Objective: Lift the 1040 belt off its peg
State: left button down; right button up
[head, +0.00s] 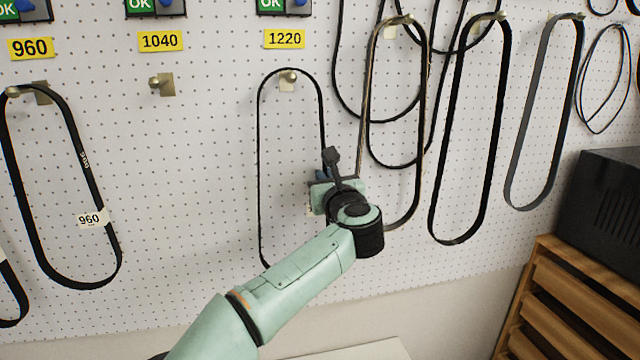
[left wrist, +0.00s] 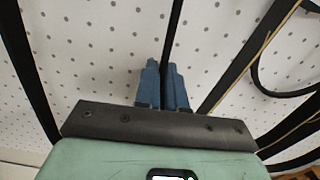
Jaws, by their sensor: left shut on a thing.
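The peg (head: 161,84) under the yellow 1040 label (head: 160,41) is bare, with no belt on it. A thin black belt (head: 259,170) hangs from the peg (head: 288,76) under the 1220 label (head: 284,39). No number can be read on this belt. My left gripper (head: 322,176) is at its right strand, partly hidden behind my wrist. In the left wrist view, the blue fingers (left wrist: 163,82) are shut on a dark strand (left wrist: 174,35) running up between them. The belt's lower right part is hidden behind my arm. My right gripper is not in view.
A belt tagged 960 (head: 72,230) hangs at the left. To the right, a brownish-edged belt (head: 423,110) hangs close beside my gripper, with several more belts beyond. A black box (head: 600,215) stands on a wooden drawer unit (head: 560,300) at the lower right.

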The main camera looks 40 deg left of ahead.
pick_arm(q)
notch_tip(320, 180, up, 6)
jog(key=shift+d+r, duration=0.1)
jog(key=b+v, duration=0.4)
jog(key=v, duration=1.5)
jog(key=shift+s+d, duration=0.15)
jog(key=shift+d, duration=0.15)
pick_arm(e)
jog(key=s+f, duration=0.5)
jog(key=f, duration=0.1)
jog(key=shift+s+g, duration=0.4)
